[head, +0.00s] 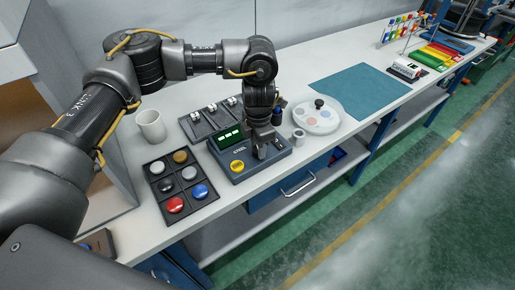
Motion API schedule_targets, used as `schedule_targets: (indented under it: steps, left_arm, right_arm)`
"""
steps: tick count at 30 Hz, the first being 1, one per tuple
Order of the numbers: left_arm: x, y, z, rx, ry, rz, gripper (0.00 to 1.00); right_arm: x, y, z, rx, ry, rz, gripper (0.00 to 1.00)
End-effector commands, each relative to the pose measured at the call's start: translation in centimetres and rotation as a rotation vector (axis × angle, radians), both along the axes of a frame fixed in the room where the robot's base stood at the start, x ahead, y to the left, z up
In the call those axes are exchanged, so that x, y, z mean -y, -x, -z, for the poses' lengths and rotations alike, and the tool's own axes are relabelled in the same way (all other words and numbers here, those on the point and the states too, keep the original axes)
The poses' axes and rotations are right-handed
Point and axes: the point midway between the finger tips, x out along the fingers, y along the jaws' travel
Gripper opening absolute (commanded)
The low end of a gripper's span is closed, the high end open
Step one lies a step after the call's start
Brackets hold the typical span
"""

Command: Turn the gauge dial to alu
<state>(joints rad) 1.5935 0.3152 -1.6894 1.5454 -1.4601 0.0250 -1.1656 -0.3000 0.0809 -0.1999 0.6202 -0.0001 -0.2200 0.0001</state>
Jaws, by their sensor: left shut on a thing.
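The gauge (221,160) is a dark blue-grey box on the bench. It has a lit green display (229,137) and a round yellow button (237,166). A small label below the display seems to read "STEEL". My left gripper (262,150) points down over the right part of the gauge's top and is shut on the dial. The dial itself is hidden by the fingers, so its pointing direction cannot be told. My right gripper is not in view.
A black tray (182,186) with several coloured round caps lies left of the gauge. A dark rack (210,120) and a white mug (151,126) stand behind. A white round plate (316,116), a small metal cup (298,138) and a teal mat (360,90) lie to the right.

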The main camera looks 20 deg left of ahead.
Motion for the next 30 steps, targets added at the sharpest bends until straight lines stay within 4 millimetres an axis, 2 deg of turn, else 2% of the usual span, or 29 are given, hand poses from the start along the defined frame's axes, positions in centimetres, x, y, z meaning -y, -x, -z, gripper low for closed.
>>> schedule_targets:
  steps: [9,26,27,30]
  left_arm:
    - [0.0,-0.15,-0.1,0.005,0.001,0.118,0.1]
    - [-0.01,-0.14,-0.18,0.005,0.001,0.144,0.1]
    - [-0.01,-0.14,-0.18,0.005,0.001,0.143,0.38]
    - [-0.01,-0.11,-0.14,0.003,0.001,0.143,0.51]
  right_arm:
    - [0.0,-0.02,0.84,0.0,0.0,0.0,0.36]
    - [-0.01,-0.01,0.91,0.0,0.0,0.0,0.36]
    - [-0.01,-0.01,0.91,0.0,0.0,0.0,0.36]
    - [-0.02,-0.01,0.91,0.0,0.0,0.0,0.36]
